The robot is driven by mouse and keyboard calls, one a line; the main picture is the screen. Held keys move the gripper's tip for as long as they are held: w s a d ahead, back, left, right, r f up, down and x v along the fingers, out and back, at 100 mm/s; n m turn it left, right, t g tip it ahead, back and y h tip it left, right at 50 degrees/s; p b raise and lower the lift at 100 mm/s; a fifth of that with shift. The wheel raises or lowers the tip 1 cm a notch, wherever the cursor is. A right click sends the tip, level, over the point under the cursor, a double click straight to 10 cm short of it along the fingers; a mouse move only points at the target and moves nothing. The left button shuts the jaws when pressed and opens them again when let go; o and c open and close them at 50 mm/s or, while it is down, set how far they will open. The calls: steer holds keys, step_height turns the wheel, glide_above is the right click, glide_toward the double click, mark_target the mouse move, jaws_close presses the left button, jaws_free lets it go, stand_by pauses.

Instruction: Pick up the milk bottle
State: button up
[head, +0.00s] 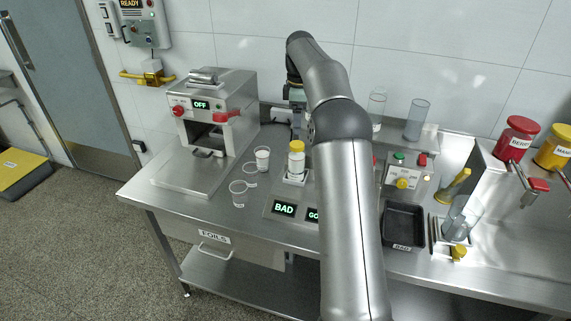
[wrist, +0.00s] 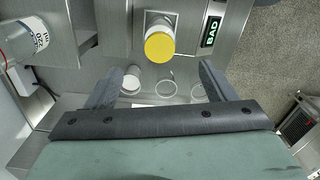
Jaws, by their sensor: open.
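The milk bottle (head: 296,161) is white with a yellow cap and stands upright on a small plate beside the BAD display in the head view. In the wrist view its yellow cap (wrist: 160,46) is seen from above, and its body is mostly hidden under the cap. My gripper (wrist: 161,73) is open and empty. In the wrist view the cap lies beyond the fingertips, roughly centred between them and not touching either. In the head view my arm hides most of the gripper.
Clear cups (head: 238,193) and a white-filled cup (head: 262,158) stand left of the bottle. A steel machine (head: 217,115) reading OFF is further left. A BAD display (head: 284,208) is in front. A black tray (head: 404,226) and a control box (head: 402,171) are to the right.

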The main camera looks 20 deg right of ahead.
mark_target(298, 144)
step_height(298, 144, down, 9)
steer(key=shift+f+p, duration=0.2)
steer(key=shift+p, duration=0.35)
steer(key=shift+f+p, duration=1)
steer(key=shift+f, duration=1.8)
steer(key=c, duration=1.2)
steer(key=shift+w, duration=0.1)
steer(key=shift+c, duration=0.2)
steer(key=shift+r, duration=0.2)
